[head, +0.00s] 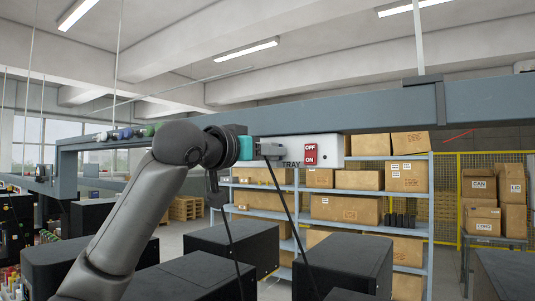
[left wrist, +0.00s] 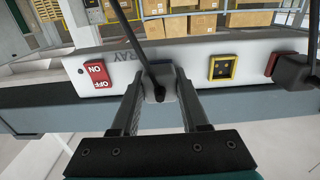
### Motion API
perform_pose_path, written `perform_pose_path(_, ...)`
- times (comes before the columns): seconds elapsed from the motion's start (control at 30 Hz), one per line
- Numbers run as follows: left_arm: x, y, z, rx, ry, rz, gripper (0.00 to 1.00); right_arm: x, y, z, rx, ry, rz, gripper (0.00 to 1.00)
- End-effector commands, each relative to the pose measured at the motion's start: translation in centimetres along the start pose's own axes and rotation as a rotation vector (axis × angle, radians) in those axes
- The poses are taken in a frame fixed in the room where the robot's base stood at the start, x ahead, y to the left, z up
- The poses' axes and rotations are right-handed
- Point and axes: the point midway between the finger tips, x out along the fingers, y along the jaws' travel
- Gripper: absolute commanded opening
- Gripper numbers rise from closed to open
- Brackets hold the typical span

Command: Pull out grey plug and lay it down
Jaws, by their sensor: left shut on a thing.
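My left gripper (left wrist: 158,92) is shut on the grey plug (left wrist: 157,82), with one finger on each side of it. A dark cable (left wrist: 139,40) runs from the plug. In the head view my left gripper (head: 262,150) is at the white panel (head: 322,146), and the plug is a small dark shape (head: 272,150) there with its cable hanging down. I cannot tell whether the plug is still seated in the panel. My right gripper is not in view.
The panel carries a red OFF/ON switch (left wrist: 95,75) and a yellow-framed socket (left wrist: 223,68). A dark plug with a cable (left wrist: 297,72) is beside a red part (left wrist: 272,63). A grey beam (head: 380,110) spans the view. Black boxes (head: 345,262) stand below.

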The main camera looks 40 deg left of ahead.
Motion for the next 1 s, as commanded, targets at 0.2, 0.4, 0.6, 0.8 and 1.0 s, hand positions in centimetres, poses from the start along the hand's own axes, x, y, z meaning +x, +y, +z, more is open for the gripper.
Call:
perform_pose_path(0.2, 0.0, 0.0, 0.0, 0.000, 0.000, 0.000, 0.00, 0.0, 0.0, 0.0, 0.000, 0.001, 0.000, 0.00)
perform_pose_path(0.4, 0.0, 0.0, 0.0, 0.000, 0.001, -0.001, 0.00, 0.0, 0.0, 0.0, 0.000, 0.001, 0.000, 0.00)
perform_pose_path(0.6, -0.1, 0.0, -0.1, 0.000, 0.002, -0.001, 0.00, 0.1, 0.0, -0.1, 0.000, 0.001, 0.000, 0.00)
perform_pose_path(0.8, -0.9, 0.0, 0.0, 0.000, 0.002, 0.000, 0.00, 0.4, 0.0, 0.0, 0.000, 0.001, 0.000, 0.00)
perform_pose_path(1.0, -1.7, 0.0, 0.0, 0.000, 0.001, 0.000, 0.00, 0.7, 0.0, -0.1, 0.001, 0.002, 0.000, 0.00)
